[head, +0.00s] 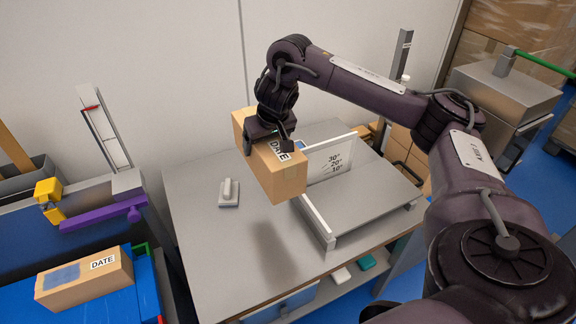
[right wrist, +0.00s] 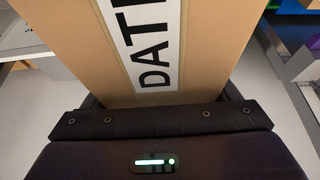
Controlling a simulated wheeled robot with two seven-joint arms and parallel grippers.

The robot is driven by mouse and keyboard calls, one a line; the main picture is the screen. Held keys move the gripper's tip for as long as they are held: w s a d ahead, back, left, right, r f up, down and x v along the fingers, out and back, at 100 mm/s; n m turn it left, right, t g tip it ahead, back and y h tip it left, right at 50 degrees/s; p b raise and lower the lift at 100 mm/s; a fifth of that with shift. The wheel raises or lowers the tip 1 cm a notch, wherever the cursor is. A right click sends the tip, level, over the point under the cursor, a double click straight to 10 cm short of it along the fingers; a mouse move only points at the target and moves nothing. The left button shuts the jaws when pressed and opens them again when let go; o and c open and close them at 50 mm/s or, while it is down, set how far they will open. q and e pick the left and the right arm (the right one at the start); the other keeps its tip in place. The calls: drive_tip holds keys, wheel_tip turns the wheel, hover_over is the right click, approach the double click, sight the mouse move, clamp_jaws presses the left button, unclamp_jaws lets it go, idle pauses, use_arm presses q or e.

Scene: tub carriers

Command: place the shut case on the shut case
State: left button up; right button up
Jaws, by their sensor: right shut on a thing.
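My right gripper (head: 268,143) is shut on a brown shut case (head: 284,182) with a white DATE label. It holds this case in the air above the grey table, with a shadow below on the tabletop. The held case also fills the top of the right wrist view (right wrist: 70,52), between the fingers. A second brown shut case (head: 88,284), with a DATE label and a bluish patch on top, rests on a blue surface at the lower left. The two cases are well apart. My left gripper is not in view.
The grey table (head: 205,262) carries a small handled block (head: 229,193) and an upright angle-marked plate (head: 331,160) right of the held case. A purple bar (head: 100,217) and a yellow part (head: 47,194) stand behind the second case. The table's front left is clear.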

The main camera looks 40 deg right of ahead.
drive_tip(key=f+b, duration=0.1)
drive_tip(key=f, duration=0.1)
drive_tip(key=d+f+b, duration=0.1)
drive_tip(key=f+b, duration=0.1)
drive_tip(key=f, duration=0.1)
drive_tip(key=f+b, duration=0.2)
drive_tip(key=shift+d+f, duration=0.2)
drive_tip(key=shift+f, duration=0.15)
use_arm(q)
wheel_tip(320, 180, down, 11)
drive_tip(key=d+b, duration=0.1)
drive_tip(key=b, duration=0.4)
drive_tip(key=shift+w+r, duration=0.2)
use_arm(e)
drive_tip(key=shift+w+f, duration=0.1)
drive_tip(key=shift+f, duration=6.3)
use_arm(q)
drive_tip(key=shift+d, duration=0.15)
use_arm(e)
drive_tip(key=shift+f, duration=0.1)
drive_tip(key=o, duration=1.7)
drive_tip(key=shift+f, duration=0.15)
drive_tip(key=shift+o, duration=1.2)
drive_tip(key=shift+s, duration=0.2)
